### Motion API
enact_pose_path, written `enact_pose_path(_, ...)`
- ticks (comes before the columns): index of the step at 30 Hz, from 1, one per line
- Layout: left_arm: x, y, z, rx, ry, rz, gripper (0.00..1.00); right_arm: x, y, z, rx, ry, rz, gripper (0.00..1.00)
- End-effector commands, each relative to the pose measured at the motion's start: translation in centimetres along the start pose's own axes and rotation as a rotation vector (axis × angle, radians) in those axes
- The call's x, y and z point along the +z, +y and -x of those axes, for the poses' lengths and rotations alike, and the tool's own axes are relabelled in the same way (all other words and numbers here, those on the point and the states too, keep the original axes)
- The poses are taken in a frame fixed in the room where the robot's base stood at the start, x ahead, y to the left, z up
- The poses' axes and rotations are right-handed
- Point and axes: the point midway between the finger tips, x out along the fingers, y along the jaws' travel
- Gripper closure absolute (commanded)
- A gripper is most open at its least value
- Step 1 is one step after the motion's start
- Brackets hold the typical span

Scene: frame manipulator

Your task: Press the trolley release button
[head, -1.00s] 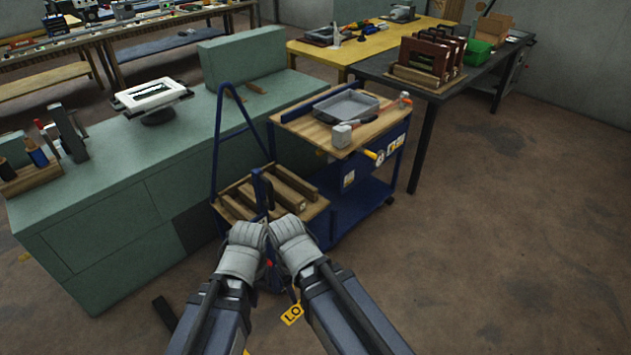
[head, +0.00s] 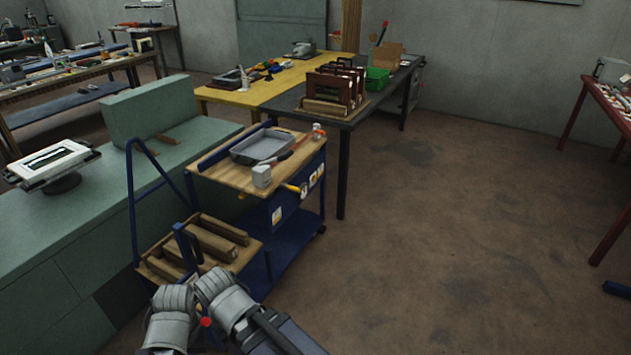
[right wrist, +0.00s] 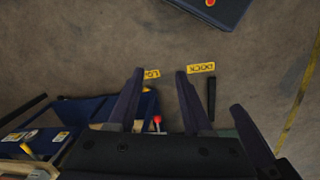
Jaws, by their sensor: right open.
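The blue trolley (head: 292,240) with a wooden top stands beside the green bench. A small red round knob (head: 205,322) shows low between my two arms in the head view. A red knob (right wrist: 157,120) also shows between my right fingers' bases in the right wrist view; whether my fingers touch it I cannot tell. A red button (right wrist: 210,2) sits on a blue body at that view's top edge. My right gripper (right wrist: 159,75) is open and empty, over the floor at the trolley's near end. My left gripper (head: 172,300) is close beside it, its fingers hidden.
Wooden blocks lie in a low wooden tray (head: 150,268) at the trolley's near end, with a blue hoop handle (head: 132,205) above. Yellow floor labels (right wrist: 201,67) lie below my right gripper. The green bench (head: 60,235) is left; open floor (head: 430,240) is right.

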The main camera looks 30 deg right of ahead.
Motion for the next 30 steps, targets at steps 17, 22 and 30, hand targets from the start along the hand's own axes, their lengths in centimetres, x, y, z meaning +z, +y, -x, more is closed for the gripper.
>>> enact_pose_path(17,0.0,0.0,0.0,0.0,0.0,0.0,1.0,0.0,0.0,0.0,0.0,0.0,0.0,1.0)
enact_pose_path(22,0.0,0.0,0.0,0.0,0.0,0.0,1.0,0.0,0.0,0.0,0.0,0.0,0.0,1.0)
enact_pose_path(30,0.0,0.0,0.0,0.0,0.0,0.0,1.0,0.0,0.0,0.0,0.0,0.0,0.0,1.0)
